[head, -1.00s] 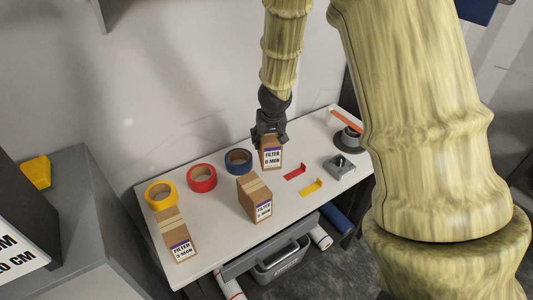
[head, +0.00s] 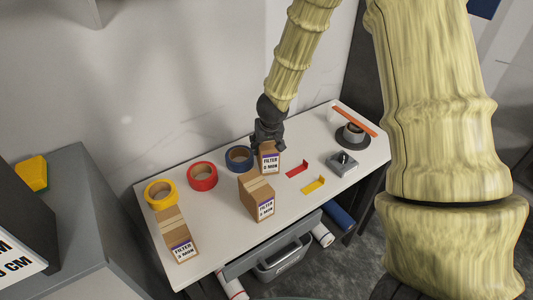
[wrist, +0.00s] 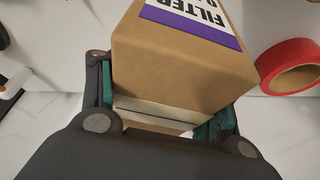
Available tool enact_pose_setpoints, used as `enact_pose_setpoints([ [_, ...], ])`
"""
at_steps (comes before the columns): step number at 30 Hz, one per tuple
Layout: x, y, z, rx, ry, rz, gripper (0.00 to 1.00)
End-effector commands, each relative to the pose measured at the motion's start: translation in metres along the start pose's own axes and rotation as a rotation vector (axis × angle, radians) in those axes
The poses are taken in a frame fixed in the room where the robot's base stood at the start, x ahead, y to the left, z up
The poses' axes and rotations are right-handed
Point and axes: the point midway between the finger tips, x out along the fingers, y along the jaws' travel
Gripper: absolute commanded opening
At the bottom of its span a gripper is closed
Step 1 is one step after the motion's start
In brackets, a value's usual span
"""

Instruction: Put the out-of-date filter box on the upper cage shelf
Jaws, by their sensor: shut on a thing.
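My gripper (head: 267,147) is shut on a brown cardboard filter box (head: 270,162) at the back middle of the white bench. Its label has a purple band and reads FILTER with what looks like 0 MON. In the wrist view the held box (wrist: 185,60) sits between my fingers (wrist: 165,115), its label partly cut off. I cannot tell whether it touches the bench. A second filter box (head: 252,195) stands just in front of it, its number unclear. A third filter box (head: 172,230), seemingly marked 3 MON, is at the front left. The cage shelf is not identifiable here.
Yellow (head: 161,194), red (head: 203,176) and blue (head: 239,158) tape rolls line the bench's left and back. Red (head: 298,168) and yellow (head: 314,185) brackets, a grey metal block (head: 343,164) and a dark spool (head: 352,136) lie right. A grey bin (head: 281,260) is below.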

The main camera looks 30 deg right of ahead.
Motion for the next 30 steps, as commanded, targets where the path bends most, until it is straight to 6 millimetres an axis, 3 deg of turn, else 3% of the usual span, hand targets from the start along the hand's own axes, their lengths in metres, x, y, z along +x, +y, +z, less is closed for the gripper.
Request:
enact_pose_setpoints([
  [15,0.033,0.000,0.013,0.001,0.000,-0.001,0.32],
  [29,0.038,0.000,0.015,0.000,0.001,0.001,0.32],
  [30,0.037,0.000,0.015,0.000,0.001,0.000,0.69],
])
